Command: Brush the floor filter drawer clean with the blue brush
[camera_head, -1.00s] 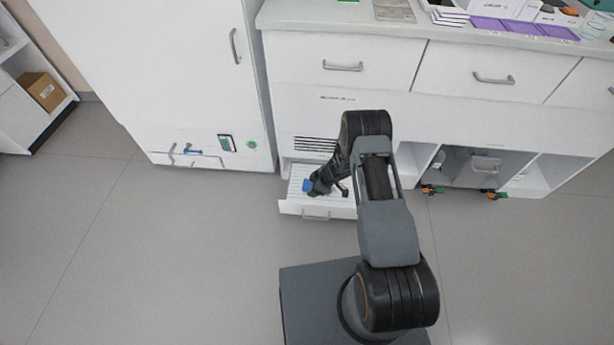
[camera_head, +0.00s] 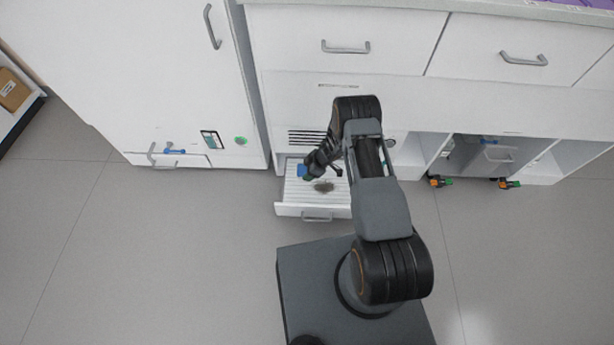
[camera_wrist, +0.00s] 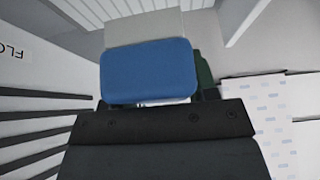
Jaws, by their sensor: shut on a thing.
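The floor filter drawer (camera_head: 290,210) is pulled out at the foot of the white cabinet, below a dark slotted vent. Its ribbed white filter carries a grey-brown dirt patch (camera_head: 323,186). My gripper (camera_head: 309,174) is over the left back part of the drawer, shut on the blue brush (camera_head: 302,170). In the wrist view the blue brush (camera_wrist: 150,70) fills the middle, held in front of the dark gripper body, with a green part beside it. Its bristles are mostly hidden, so I cannot tell whether they touch the filter.
A tall white cabinet (camera_head: 150,70) with a small panel and green button stands at left. An open bay at right holds a grey wheeled cart (camera_head: 480,160) with orange and green casters. Grey floor (camera_head: 150,260) is clear in front and at left.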

